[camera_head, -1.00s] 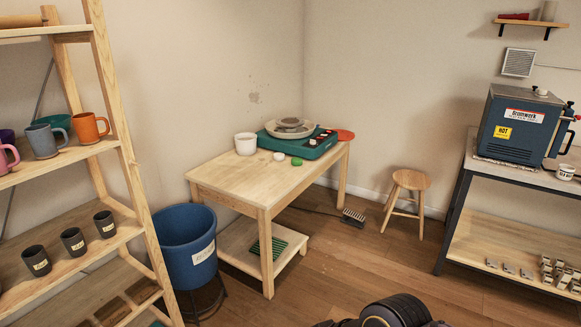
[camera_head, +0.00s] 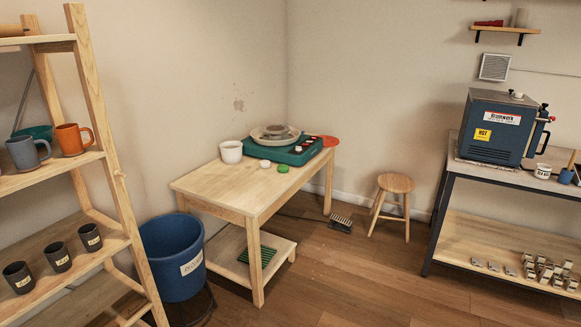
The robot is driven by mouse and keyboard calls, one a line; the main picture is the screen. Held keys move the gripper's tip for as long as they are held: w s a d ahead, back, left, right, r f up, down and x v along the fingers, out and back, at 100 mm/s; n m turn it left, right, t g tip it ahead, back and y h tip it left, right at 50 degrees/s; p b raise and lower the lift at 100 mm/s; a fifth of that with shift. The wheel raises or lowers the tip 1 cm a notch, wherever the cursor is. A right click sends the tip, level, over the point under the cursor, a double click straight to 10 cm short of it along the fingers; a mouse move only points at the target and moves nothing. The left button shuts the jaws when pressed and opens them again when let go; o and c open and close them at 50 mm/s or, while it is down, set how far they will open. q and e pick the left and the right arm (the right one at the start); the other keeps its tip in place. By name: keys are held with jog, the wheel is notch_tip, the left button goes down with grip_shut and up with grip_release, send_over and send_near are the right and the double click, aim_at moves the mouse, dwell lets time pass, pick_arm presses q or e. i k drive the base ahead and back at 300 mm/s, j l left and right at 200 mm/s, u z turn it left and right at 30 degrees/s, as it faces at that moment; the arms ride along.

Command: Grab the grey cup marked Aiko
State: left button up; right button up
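Three small dark grey cups stand in a row on the lower shelf at the left. They are the left cup (camera_head: 19,276), the middle cup (camera_head: 60,256) and the right cup (camera_head: 90,238). Each bears a pale label with dark writing, too small for me to read, so I cannot tell which is marked Aiko. A grey-blue mug (camera_head: 27,153) with a handle stands on the shelf above, with no label visible. Neither of my grippers is in view.
The wooden rack's upright (camera_head: 100,120) stands beside the cups. An orange mug (camera_head: 73,139) is on the upper shelf. A blue bucket (camera_head: 172,260) stands right of the rack, then a wooden table (camera_head: 215,187). A stool (camera_head: 394,184) is farther back. Floor (camera_head: 350,280) in front is clear.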

aim_at(57, 253)
jog(key=j+u, duration=0.1)
jog(key=u, duration=1.35)
jog(key=i+l, duration=0.05)
